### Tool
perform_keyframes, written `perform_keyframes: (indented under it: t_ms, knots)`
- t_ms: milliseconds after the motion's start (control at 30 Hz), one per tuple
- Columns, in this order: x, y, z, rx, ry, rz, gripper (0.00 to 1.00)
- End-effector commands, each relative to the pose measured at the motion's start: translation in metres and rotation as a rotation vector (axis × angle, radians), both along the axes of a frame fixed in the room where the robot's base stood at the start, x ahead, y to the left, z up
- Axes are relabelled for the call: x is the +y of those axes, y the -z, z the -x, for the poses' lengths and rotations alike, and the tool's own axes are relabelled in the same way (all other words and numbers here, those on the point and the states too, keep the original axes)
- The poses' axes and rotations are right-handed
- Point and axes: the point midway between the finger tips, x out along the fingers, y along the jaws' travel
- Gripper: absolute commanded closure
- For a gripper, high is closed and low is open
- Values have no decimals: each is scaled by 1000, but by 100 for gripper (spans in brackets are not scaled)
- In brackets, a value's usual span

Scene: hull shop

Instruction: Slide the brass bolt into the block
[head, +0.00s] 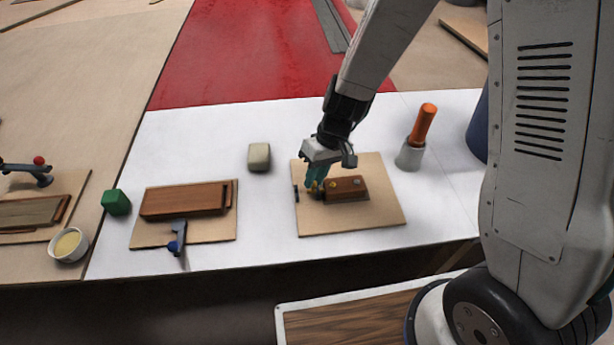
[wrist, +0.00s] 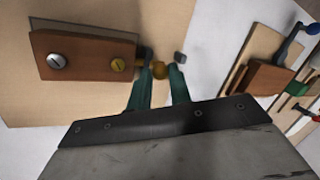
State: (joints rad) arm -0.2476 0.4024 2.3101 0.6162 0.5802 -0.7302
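The reddish-brown wooden block (head: 349,189) lies on a tan board (head: 375,220). In the wrist view the block (wrist: 85,57) carries a silver screw head and a brass one. The brass bolt (wrist: 160,70) shows a rounded knob beside the block's right end, with a short stem toward the block. How far the stem sits inside is hidden. In the head view my gripper (head: 317,180) is low at the block's left end and covers most of the bolt.
A small dark post (head: 296,193) stands at the board's left edge. A beige block (head: 259,157) lies behind, and an orange-handled tool in a grey cup (head: 409,157) stands at right. Another board with a brown block (head: 185,200) and blue clamp (head: 178,238) lies left. White table between is clear.

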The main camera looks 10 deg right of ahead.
Motion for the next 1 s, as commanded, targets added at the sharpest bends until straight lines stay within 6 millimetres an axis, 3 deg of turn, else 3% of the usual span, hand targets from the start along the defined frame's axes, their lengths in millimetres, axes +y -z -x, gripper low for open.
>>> perform_keyframes:
  t_ms: [33,67,633,1000]
  knots:
    - [-3,1,0,0,3,3,68]
    - [-3,1,0,0,3,3,59]
    - [2,-2,0,-1,-4,2,59]
    - [-8,-50,-2,-6,-12,1,59]
